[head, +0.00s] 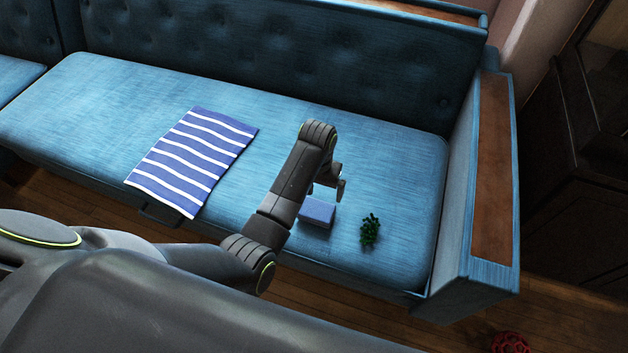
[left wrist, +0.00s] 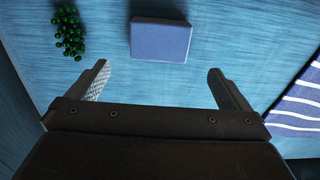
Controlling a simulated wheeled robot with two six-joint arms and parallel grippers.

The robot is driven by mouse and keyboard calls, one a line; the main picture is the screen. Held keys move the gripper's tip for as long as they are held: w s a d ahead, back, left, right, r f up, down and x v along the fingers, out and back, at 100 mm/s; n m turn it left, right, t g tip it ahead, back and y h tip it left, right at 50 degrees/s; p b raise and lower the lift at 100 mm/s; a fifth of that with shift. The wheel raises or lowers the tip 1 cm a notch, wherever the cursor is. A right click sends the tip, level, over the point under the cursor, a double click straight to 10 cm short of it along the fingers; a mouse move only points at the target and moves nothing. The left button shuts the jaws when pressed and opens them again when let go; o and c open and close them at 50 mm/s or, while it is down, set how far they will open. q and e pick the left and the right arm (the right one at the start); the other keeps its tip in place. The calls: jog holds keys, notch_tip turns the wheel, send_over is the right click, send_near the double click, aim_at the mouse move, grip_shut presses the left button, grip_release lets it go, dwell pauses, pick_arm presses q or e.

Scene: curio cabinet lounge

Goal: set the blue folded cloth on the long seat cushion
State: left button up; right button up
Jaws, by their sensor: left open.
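The blue folded cloth (head: 317,211) lies on the long seat cushion (head: 385,160), near its front edge. In the left wrist view the cloth (left wrist: 160,40) is a flat blue block, beyond the fingertips and between their lines. My left gripper (head: 341,185) is above the cushion, just over and beside the cloth in the head view, partly hidden by its own arm. In the left wrist view its two fingers (left wrist: 160,80) are spread wide with nothing between them, apart from the cloth. My right gripper is not in view.
A blue-and-white striped cloth (head: 193,160) lies flat on the cushion to the left. A green beaded cluster (head: 370,229) sits right of the folded cloth. The armrest (head: 490,165) bounds the right end. A red openwork object (head: 511,342) is on the floor.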

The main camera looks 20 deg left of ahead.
pick_arm(q)
jog(key=shift+r, duration=0.15)
jog(key=s+a+f+n+t, duration=0.1)
jog(key=s+a+f+t, duration=0.2)
jog(key=s+a+t, duration=0.45)
jog(key=s+a+f+g, duration=0.3)
jog(key=s+f, duration=0.7)
jog(key=s, duration=0.4)
jog(key=s+a+f+g, duration=0.3)
jog(key=s+a+f, duration=0.1)
jog(key=s+f, duration=0.7)
jog(key=s, duration=0.3)
jog(key=shift+s+a+f+y, duration=0.2)
jog(key=shift+a+f+y, duration=0.1)
jog(key=shift+y, duration=0.1)
jog(key=shift+d+g, duration=0.1)
jog(key=shift+g, duration=0.15)
